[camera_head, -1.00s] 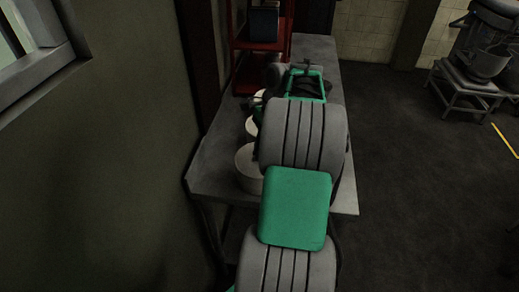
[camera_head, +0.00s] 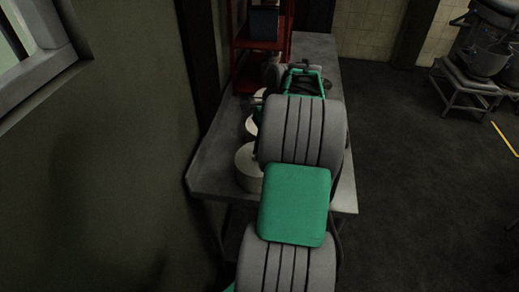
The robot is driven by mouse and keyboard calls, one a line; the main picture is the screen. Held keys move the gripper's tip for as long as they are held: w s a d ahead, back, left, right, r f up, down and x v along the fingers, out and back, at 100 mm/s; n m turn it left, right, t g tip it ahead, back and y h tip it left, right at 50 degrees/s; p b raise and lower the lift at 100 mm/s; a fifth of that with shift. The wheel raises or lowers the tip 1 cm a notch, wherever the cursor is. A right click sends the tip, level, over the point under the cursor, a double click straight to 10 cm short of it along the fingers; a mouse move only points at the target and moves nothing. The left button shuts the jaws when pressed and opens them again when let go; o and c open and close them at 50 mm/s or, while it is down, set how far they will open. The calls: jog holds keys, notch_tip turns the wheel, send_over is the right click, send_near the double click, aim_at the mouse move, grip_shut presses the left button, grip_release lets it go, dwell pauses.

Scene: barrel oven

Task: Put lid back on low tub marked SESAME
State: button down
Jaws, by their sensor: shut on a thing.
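Pale round low tubs stand in a row along the left side of the metal bench: a near tub (camera_head: 248,170), a middle tub (camera_head: 250,128) and a far one (camera_head: 259,96). No SESAME marking can be read from here, so I cannot tell which tub bears it. My gripper (camera_head: 257,101) shows only as a small dark part beside the far tubs, with the rest hidden behind my grey and green arm. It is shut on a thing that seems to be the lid. The lid's outline and its gap from any tub are hidden.
The metal bench (camera_head: 215,163) runs away from me along the left wall. A red rack (camera_head: 243,67) with a dark box (camera_head: 263,24) stands at its far left. A stool with a metal pot (camera_head: 487,62) is at far right. The floor right of the bench is clear.

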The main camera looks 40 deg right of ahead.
jog(key=c, duration=0.9)
grip_release()
jog(key=shift+c, duration=0.2)
notch_tip(320, 180, up, 7)
jog(key=p, duration=0.9)
grip_shut()
dwell(0.5)
dwell(0.7)
